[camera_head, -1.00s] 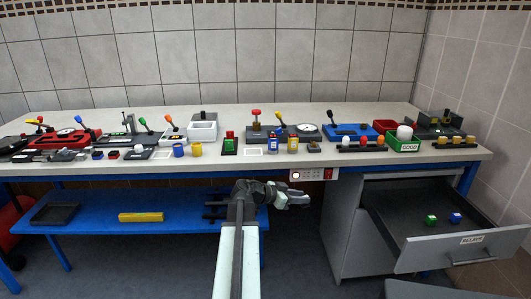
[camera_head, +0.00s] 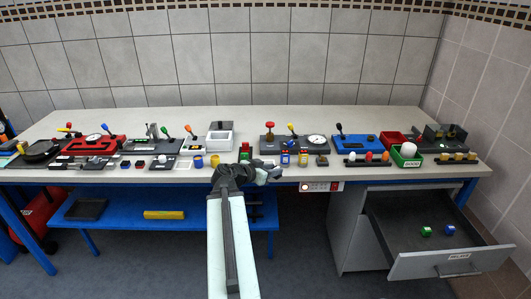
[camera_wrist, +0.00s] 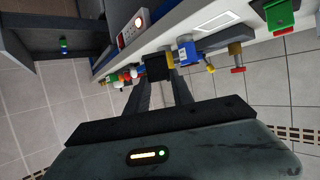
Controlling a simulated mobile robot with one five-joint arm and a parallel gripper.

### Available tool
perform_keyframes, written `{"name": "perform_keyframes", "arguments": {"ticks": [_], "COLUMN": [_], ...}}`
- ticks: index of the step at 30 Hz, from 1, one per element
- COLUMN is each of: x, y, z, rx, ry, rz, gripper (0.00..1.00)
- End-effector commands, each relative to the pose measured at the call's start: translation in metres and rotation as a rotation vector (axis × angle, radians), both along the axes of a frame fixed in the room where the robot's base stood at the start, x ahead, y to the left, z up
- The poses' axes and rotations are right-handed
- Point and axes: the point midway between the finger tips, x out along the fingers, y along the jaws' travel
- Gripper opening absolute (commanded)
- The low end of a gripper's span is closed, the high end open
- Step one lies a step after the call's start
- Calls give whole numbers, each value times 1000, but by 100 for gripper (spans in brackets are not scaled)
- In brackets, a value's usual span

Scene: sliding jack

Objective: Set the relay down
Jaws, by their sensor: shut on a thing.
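My gripper (camera_head: 270,174) is in front of the workbench's front edge, near its middle in the head view. In the wrist view its fingers (camera_wrist: 163,88) are shut on a dark block, the relay (camera_wrist: 158,67), held at the fingertips. In the head view the relay is too small to make out. A white-outlined square (camera_wrist: 214,22) lies on the bench top in the wrist view.
The workbench (camera_head: 350,177) holds a crowded row of fixtures, levers and jars. A red-and-white outlet strip (camera_head: 320,186) is on its front edge, right of my gripper. A blue lower shelf (camera_head: 120,215) holds a yellow bar (camera_head: 165,214). The drawer juts out at right.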

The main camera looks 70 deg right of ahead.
Motion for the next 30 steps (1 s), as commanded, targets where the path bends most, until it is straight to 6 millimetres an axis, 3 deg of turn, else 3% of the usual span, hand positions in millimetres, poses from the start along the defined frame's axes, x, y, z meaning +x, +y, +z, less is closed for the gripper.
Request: {"name": "perform_keyframes", "arguments": {"ticks": [5, 18, 30], "x": [7, 77, 94], "y": [-8, -113, -136], "z": [-2, -15, -17], "rx": [0, 0, 0], "ry": [0, 0, -1], "rz": [3, 3, 4], "gripper": [0, 0, 0]}}
